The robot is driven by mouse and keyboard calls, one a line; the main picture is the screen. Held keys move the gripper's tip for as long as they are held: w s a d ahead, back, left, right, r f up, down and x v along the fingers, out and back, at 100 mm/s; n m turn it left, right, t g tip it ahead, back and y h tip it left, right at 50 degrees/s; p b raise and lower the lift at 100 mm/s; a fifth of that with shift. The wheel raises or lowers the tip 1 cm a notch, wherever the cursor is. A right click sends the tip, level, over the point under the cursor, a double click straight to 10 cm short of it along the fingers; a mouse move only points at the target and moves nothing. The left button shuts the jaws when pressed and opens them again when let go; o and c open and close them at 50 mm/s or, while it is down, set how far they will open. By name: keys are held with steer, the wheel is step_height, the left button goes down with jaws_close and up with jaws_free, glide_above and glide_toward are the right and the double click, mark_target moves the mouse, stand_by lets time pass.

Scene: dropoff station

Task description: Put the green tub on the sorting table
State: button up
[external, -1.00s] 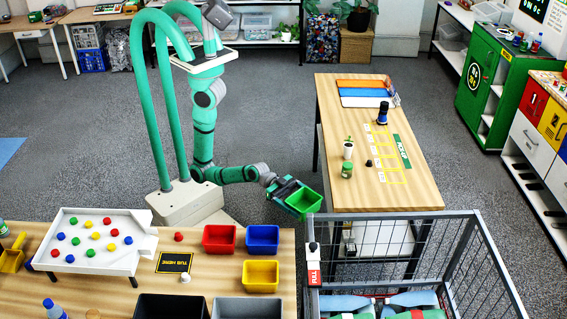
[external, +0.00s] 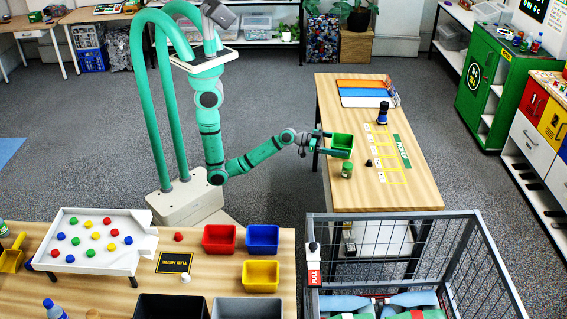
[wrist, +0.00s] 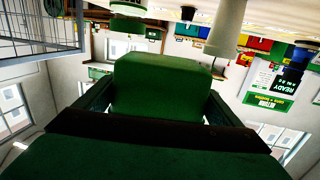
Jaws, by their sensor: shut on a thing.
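The green tub (external: 342,141) is held upright at the near left part of the pickup table (external: 390,195), whose green sign reads PICKUP. I cannot tell whether it touches the tabletop. My gripper (external: 326,142) is shut on the tub from its left side. In the wrist view the tub (wrist: 158,88) fills the middle, between my fingers. The front left table (external: 215,292) holds a red tub (external: 219,239), a blue tub (external: 263,239), a yellow tub (external: 260,277) and a black mat (external: 174,263) reading TUB HERE. The mat is bare.
A small green-topped jar (external: 347,171) stands just in front of the held tub. A dark blue bottle-like object (external: 383,114) stands behind it. A wire cart (external: 470,235) stands at front right. A white tray (external: 95,250) of coloured balls is left of the mat.

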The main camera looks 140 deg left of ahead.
steer(key=s+a+r+n+g+y, duration=0.2)
steer(key=s+a, duration=0.7)
steer(key=s, duration=0.4)
steer(key=s+a+r+n+g+y, duration=0.2)
steer(key=s+a+y, duration=0.1)
steer(key=s+a, duration=0.6)
steer(key=s, duration=0.4)
steer(key=shift+s+n+g, duration=0.25)
steer(key=shift+n+g, duration=0.05)
steer(key=shift+g, duration=0.1)
glide_above(343, 124)
steer(key=d, duration=0.1)
step_height(343, 124, down, 9)
steer(key=shift+r, duration=0.2)
steer(key=shift+a+f, duration=0.2)
steer(key=shift+f, duration=0.1)
steer(key=shift+w+a+f, duration=0.1)
steer(key=shift+a+f, duration=0.1)
steer(key=shift+f, duration=0.65)
steer(key=shift+w+a+f, duration=0.1)
steer(key=shift+a+f, duration=0.05)
steer(key=shift+f, duration=0.7)
steer(key=shift+f, duration=0.2)
